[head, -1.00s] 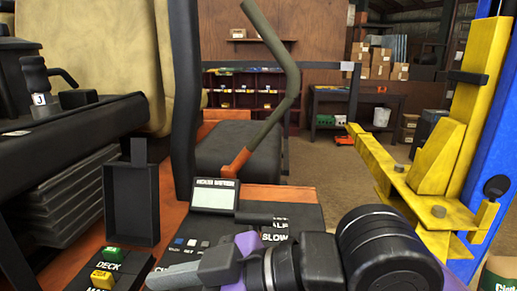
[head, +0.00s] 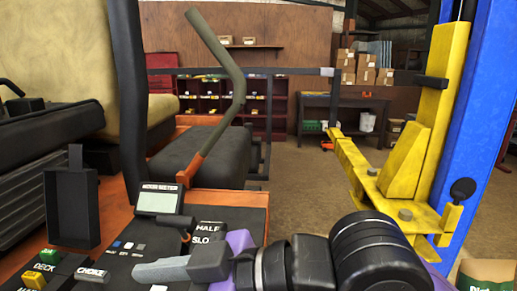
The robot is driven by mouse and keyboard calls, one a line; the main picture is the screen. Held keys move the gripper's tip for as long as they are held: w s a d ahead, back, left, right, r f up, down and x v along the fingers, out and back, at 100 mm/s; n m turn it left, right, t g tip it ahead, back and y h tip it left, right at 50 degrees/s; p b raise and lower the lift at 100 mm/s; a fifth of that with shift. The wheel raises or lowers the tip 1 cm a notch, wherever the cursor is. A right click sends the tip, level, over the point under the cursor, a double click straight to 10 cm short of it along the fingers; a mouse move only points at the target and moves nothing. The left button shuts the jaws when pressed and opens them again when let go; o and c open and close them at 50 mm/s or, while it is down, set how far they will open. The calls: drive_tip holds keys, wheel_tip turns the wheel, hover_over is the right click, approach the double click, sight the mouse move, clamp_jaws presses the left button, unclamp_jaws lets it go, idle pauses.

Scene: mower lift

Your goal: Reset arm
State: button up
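My arm (head: 300,265) reaches in from the lower right, folded low across the front of the view. My gripper (head: 150,271) points left at its end, over the mower's control console. Its grey finger shows from the side; the gap between the fingers cannot be made out. I see nothing held in it. A dark lever (head: 187,225) on the console stands just behind the gripper; whether they touch cannot be told.
The console has a small display (head: 157,201), a green button (head: 48,256) and a yellow button (head: 33,279). A tall bent lever (head: 232,80) rises behind it. A yellow lift bracket (head: 380,180) on a blue post (head: 478,130) stands close at right. Open floor lies beyond.

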drive_tip(key=w+d+r+m+t+y, duration=0.3)
drive_tip(key=d+r+t, duration=0.15)
drive_tip(key=r, duration=0.25)
drive_tip(key=w+d+r+m+t+y, duration=0.2)
drive_tip(key=w+d+r+t+y, duration=0.15)
drive_tip(key=r+t, duration=0.3)
drive_tip(key=w+d+f+m+t+h, duration=0.1)
drive_tip(key=d+f+m+t+h, duration=0.3)
drive_tip(key=d+m+t+h, duration=0.25)
drive_tip(key=d+f+m+t+h, duration=0.3)
drive_tip(key=d+m+t+h, duration=0.2)
drive_tip(key=d+m+h, duration=0.25)
drive_tip(key=s+d+f+m+g+h, duration=0.15)
drive_tip(key=s+d+f+h, duration=0.3)
drive_tip(key=s+f, duration=0.55)
drive_tip(key=s+d+f+g+h, duration=0.35)
drive_tip(key=s+d+f, duration=0.3)
drive_tip(key=f, duration=0.75)
drive_tip(key=s+f+n+g, duration=0.1)
drive_tip(key=s+f+g, duration=0.1)
drive_tip(key=s+f, duration=0.2)
drive_tip(key=s+f+n+g+y, duration=0.1)
drive_tip(key=s+f, duration=0.3)
drive_tip(key=s, duration=0.6)
drive_tip(key=shift+f+n+g, duration=0.3)
drive_tip(key=shift+n+g, duration=0.45)
drive_tip(key=shift+w, duration=0.1)
drive_tip(key=shift+c, duration=0.5)
